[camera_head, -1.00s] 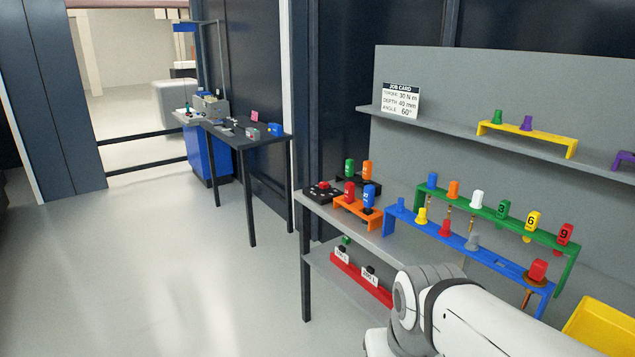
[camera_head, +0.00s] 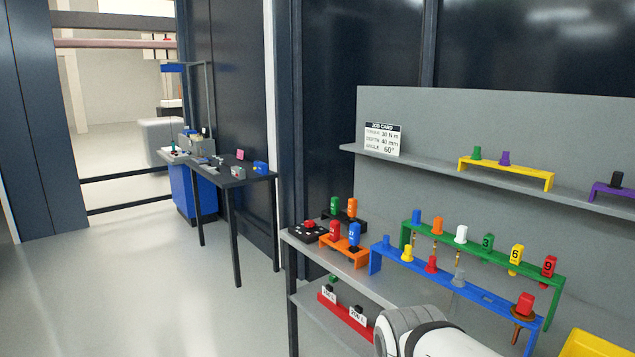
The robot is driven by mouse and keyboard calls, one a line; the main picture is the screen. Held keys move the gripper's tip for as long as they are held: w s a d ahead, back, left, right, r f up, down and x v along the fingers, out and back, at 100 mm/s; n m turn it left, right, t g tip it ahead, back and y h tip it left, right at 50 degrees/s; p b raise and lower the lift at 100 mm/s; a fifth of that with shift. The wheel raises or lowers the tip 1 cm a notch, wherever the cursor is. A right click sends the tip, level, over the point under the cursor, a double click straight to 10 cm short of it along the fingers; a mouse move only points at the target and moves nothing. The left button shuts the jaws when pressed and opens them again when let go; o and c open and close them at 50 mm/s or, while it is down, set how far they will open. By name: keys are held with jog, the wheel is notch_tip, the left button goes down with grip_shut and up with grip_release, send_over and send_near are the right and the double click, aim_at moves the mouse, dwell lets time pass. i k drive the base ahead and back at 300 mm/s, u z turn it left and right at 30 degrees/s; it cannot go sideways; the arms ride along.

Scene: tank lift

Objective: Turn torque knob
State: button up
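I cannot tell any knob in view to be the torque knob. A job card (camera_head: 382,139) stands at the left end of the upper grey shelf and reads torque 30 N m, depth 40 mm, angle 60°. A dark table (camera_head: 233,177) in the back left carries small grey and blue devices, too small to make out knobs. My gripper is not in view; only part of my white arm shows at the bottom edge.
A shelf unit on the right bears a green rack (camera_head: 480,245), a blue rack (camera_head: 484,297) and an orange rack (camera_head: 344,248) with coloured tools. A yellow bin (camera_head: 597,345) is at the bottom right. The floor (camera_head: 130,290) at left is clear.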

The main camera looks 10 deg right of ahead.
aim_at(310, 224)
jog(key=u, duration=0.2)
jog(key=i, duration=2.4)
jog(key=z, duration=0.4)
